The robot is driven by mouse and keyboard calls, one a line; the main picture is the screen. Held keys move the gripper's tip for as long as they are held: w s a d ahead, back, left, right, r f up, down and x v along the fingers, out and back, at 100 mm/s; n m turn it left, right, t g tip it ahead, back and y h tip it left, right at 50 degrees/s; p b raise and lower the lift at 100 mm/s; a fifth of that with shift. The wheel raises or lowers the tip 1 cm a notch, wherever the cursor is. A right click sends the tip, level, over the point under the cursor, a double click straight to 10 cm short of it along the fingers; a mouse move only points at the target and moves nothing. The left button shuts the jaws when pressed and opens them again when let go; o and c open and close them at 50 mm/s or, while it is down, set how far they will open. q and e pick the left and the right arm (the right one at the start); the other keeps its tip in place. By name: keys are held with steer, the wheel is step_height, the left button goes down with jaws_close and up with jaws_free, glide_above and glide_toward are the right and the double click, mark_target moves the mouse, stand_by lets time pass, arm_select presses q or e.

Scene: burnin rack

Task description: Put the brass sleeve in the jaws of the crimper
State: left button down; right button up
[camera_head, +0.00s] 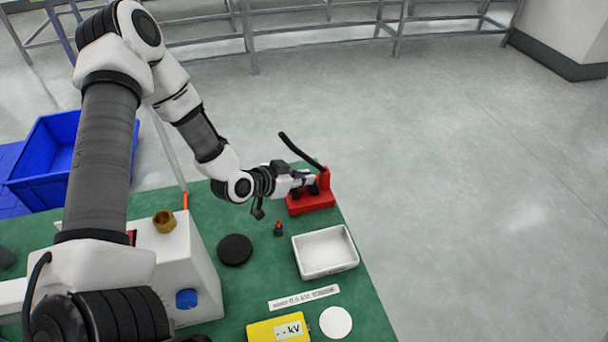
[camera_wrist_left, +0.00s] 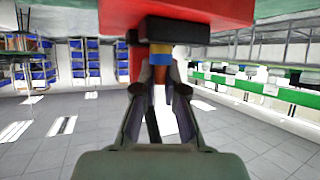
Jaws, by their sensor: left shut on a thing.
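The red crimper (camera_head: 312,202) stands at the far right corner of the green table, its black lever sticking up to the left. My left gripper (camera_head: 308,184) is at the crimper. In the left wrist view its two fingers (camera_wrist_left: 161,74) are shut on a small upright piece, which I take for the brass sleeve (camera_wrist_left: 161,50), with yellow, blue and orange-brown bands. The sleeve's yellow end meets or nearly meets a black block (camera_wrist_left: 190,29) under the red crimper body (camera_wrist_left: 200,9). I cannot tell whether it is between the jaws. My right gripper is out of view.
A white tray (camera_head: 354,248), a small orange-and-blue piece (camera_head: 278,229) and a black disc (camera_head: 235,250) are on the table. A yellow meter (camera_head: 262,332) and white disc (camera_head: 336,322) lie nearer. A white box (camera_head: 190,262) carries a brass-coloured ring (camera_head: 164,221).

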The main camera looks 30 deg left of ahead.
arm_select(q)
steer(key=shift+w+f, duration=0.1)
steer(key=shift+f, duration=0.05)
steer(key=c, duration=1.2)
jaws_free()
steer(key=shift+c, duration=0.2)
steer(key=shift+r, duration=0.25)
steer(key=shift+s+a+r, duration=0.1)
steer(key=shift+s, duration=0.2)
steer(key=p+v, duration=0.2)
steer(key=v, duration=0.2)
steer(key=shift+s+a+r+p, duration=0.15)
steer(key=shift+s+r+p, duration=0.1)
steer(key=shift+r+p, duration=0.1)
steer(key=p+v, duration=0.6)
steer(key=shift+s, duration=0.4)
